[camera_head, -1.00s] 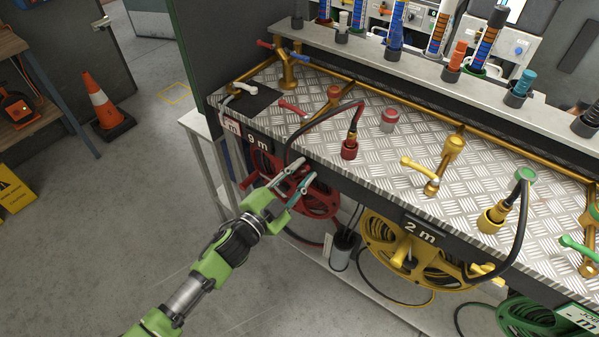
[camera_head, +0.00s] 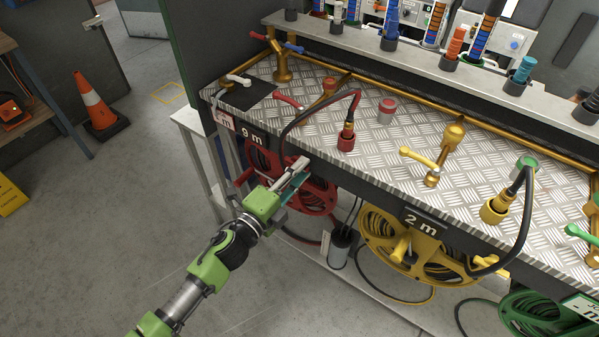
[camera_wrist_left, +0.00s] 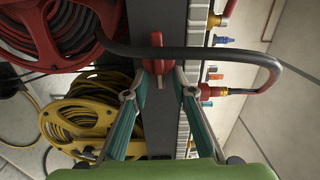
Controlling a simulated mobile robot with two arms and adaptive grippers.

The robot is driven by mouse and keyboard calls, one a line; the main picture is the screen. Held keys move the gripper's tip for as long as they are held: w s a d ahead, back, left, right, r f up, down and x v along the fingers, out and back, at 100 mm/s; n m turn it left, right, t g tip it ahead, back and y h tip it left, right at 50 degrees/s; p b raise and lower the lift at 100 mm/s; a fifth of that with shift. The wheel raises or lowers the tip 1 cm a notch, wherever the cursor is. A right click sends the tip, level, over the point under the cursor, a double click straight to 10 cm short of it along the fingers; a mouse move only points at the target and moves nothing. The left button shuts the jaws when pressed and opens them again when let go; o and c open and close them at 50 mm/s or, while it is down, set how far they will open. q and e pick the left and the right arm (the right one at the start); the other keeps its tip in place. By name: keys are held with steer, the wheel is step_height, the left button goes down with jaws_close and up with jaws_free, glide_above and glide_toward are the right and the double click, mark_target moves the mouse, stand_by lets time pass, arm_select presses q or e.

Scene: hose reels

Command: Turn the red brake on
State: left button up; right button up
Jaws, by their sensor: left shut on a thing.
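My left gripper (camera_head: 301,168) is at the front edge of the metal-topped bench, in front of the red hose reel (camera_head: 312,198). In the left wrist view, its teal fingertips (camera_wrist_left: 163,70) are shut on a small red brake (camera_wrist_left: 156,43) on the dark front panel. The brake's upper part sticks out beyond the fingertips. In the head view the brake is hidden by my gripper. The red reel also shows at the upper left of the wrist view (camera_wrist_left: 45,38). My right gripper is not in view.
A black hose (camera_head: 312,118) loops from a red fitting (camera_head: 346,140) over the bench edge, close to my gripper. A yellow reel (camera_head: 385,238) hangs to the right, with a green reel (camera_head: 535,318) beyond it. An orange cone (camera_head: 95,105) stands left; the floor between is clear.

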arm_select(q)
steer(key=shift+f+m, duration=0.2)
steer(key=shift+m, duration=0.2)
steer(key=shift+a, duration=0.1)
steer(key=o, duration=1)
steer(key=shift+o, duration=0.2)
steer(key=shift+r, duration=0.1)
steer(key=v, duration=1.2)
